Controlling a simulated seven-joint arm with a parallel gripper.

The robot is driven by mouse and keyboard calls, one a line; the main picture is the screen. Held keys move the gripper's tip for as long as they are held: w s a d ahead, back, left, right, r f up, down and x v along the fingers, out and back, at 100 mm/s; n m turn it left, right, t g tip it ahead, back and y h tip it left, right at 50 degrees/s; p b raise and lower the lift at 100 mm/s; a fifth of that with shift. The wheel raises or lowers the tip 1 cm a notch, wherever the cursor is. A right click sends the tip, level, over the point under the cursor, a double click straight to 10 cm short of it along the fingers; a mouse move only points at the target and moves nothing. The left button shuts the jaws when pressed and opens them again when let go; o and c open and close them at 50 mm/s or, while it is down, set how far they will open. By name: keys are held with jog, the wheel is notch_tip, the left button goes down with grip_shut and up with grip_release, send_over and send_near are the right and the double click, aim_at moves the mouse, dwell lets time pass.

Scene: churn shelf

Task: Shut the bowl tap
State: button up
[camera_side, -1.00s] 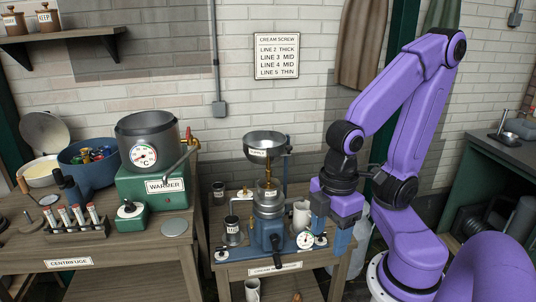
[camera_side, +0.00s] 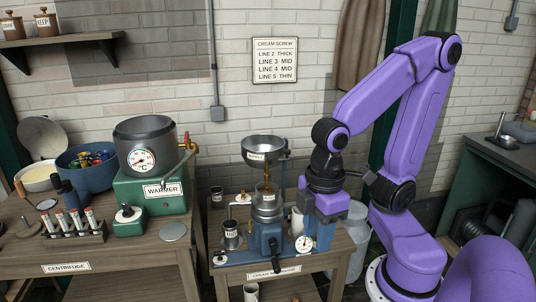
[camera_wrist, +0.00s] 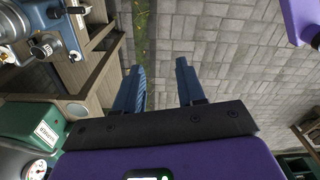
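The metal supply bowl (camera_side: 264,147) stands on top of the blue cream separator (camera_side: 270,236) in the side view. A thin brass-coloured tap or spout (camera_side: 267,173) hangs below the bowl, above the separator's round metal body; its handle position is too small to tell. My gripper (camera_side: 322,240) points down just right of the separator, lower than the bowl, and seems empty. In the wrist view my gripper (camera_wrist: 158,66) shows two blue fingers apart with only floor between them. The separator's edge (camera_wrist: 62,30) shows at upper left there; the bowl tap is not clearly visible.
The green warmer (camera_side: 150,190) stands on the left table. A white mug (camera_side: 297,221) stands beside the separator, partly hidden by my gripper. A dark labelled cup (camera_side: 230,235) is at the separator's left. A grey can (camera_side: 355,230) stands behind my arm.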

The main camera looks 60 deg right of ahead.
jog(key=w+d+r+m, duration=0.2)
jog(key=w+r+m, duration=0.15)
jog(key=w, duration=0.45)
jog(key=w+d+r+m, duration=0.2)
jog(key=w+m, duration=0.2)
jog(key=w, duration=0.4)
jog(key=w+d+r+m, duration=0.2)
jog(key=w+r+m, duration=0.1)
jog(key=w, duration=0.5)
notch_tip(320, 180, up, 4)
jog(key=r+m, duration=0.1)
jog(key=m, duration=0.9)
send_over(268, 154)
notch_tip(268, 154, down, 18)
jog(key=shift+s+a+r, duration=0.1)
jog(key=shift+a, duration=0.05)
jog(key=shift+c, duration=0.3)
grip_shut()
